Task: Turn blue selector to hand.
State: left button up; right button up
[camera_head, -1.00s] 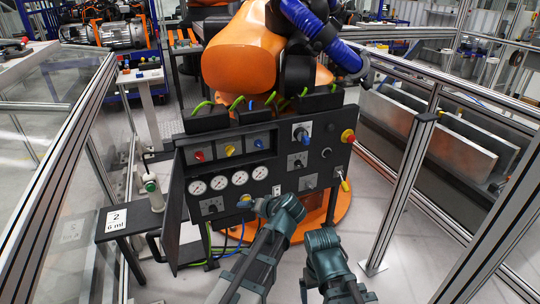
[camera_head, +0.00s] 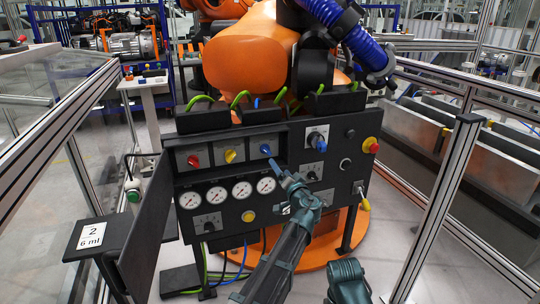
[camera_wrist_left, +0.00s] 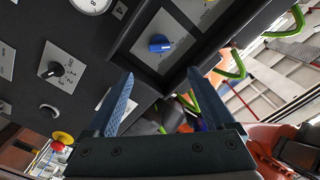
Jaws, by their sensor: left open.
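The blue selector (camera_head: 265,149) is a small blue knob on a grey plate, at the right end of a recessed row on the black panel. It also shows in the left wrist view (camera_wrist_left: 159,44), its plate inside a dark frame. My left gripper (camera_head: 279,171) is open and empty, just below and right of the selector in the head view. In the left wrist view its two fingers (camera_wrist_left: 160,76) point towards the selector, which appears beyond the gap between the tips, apart from them. My right gripper (camera_head: 347,271) is low at the bottom edge, its jaws unclear.
Red (camera_head: 193,160) and yellow (camera_head: 230,155) selectors sit left of the blue one. Several gauges (camera_head: 242,189) lie below the row. A larger plate with another blue knob (camera_head: 318,140) is to the right. An open panel door (camera_head: 140,240) juts out at left.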

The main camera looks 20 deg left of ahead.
aim_at(268, 152)
pick_arm(q)
jog(key=x, duration=1.3)
jog(key=shift+w+a, duration=0.1)
jog(key=shift+a, duration=0.05)
jog(key=c, duration=1.4)
